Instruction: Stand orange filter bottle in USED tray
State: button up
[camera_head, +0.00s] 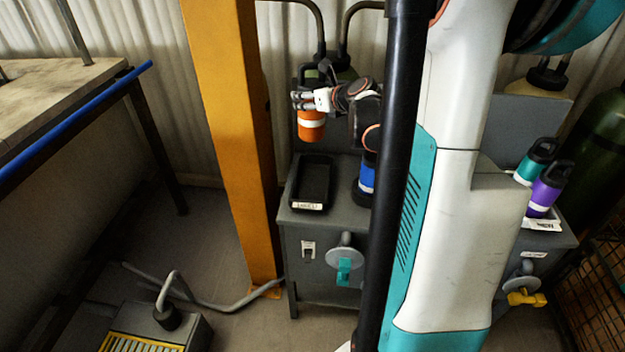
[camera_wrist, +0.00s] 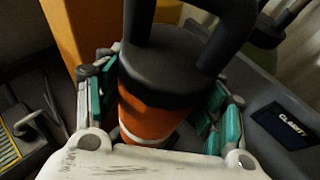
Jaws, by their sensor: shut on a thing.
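The orange filter bottle (camera_head: 311,126) has a dark cap and a pale band, and hangs in my gripper (camera_head: 309,103) in the head view. In the wrist view the bottle (camera_wrist: 150,115) sits between the teal pads of my gripper (camera_wrist: 160,103), with its black cap and carry loop toward the camera. My gripper is shut on it. A black tray (camera_head: 299,195) with a small white label, too small to read, lies on the grey cabinet below. The bottle is above the tray's far end, apart from it. The tray floor looks empty.
A blue bottle (camera_head: 367,178) stands right of the tray, partly behind my arm. Teal (camera_head: 533,167) and purple (camera_head: 545,195) bottles stand farther right. A yellow post (camera_head: 226,120) rises close left of the cabinet (camera_head: 325,240). A dark label plate (camera_wrist: 284,126) shows in the wrist view.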

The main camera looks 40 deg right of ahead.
notch_tip(320, 180, down, 20)
jog(key=b, duration=0.7)
jog(key=shift+b, duration=0.3)
jog(key=shift+d+r, duration=0.1)
jog(key=o, duration=1.5)
jog(key=shift+o, duration=0.2)
jog(key=p+v, duration=0.3)
jog(key=v, duration=0.9)
jog(key=shift+r, duration=0.1)
